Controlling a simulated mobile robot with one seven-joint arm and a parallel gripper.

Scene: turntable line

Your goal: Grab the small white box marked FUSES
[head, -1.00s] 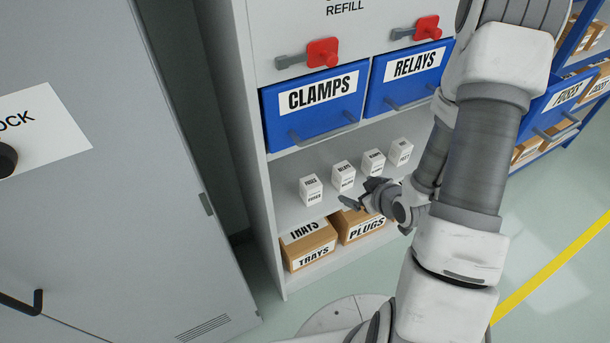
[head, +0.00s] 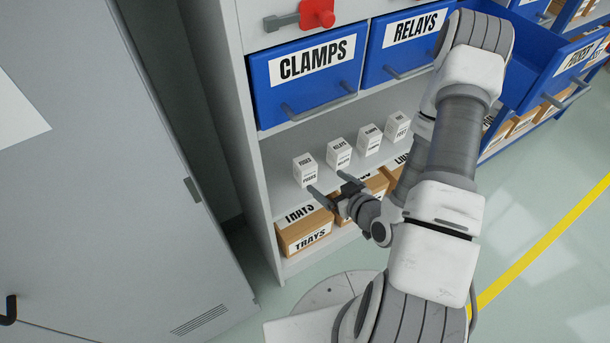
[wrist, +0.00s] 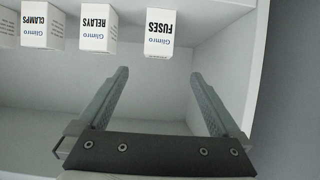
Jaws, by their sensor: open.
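The small white box marked FUSES (head: 305,171) stands upright on the shelf, leftmost of a row of small white boxes in the head view. In the wrist view, the FUSES box (wrist: 160,32) appears upside down near the top, beyond the fingertips. My gripper (head: 327,182) is open and empty, just in front of the shelf and to the lower right of the box. In the wrist view, the two fingers of my gripper (wrist: 158,75) are spread wide, with the box lined up roughly between them but apart from them.
A white box marked RELAYS (head: 339,153) and a box marked CLAMPS (head: 370,140) stand right of it, with another beyond. Blue CLAMPS (head: 305,85) and RELAYS (head: 408,45) drawers hang above. A TRAYS carton (head: 304,234) sits below. The cabinet side wall bounds the shelf.

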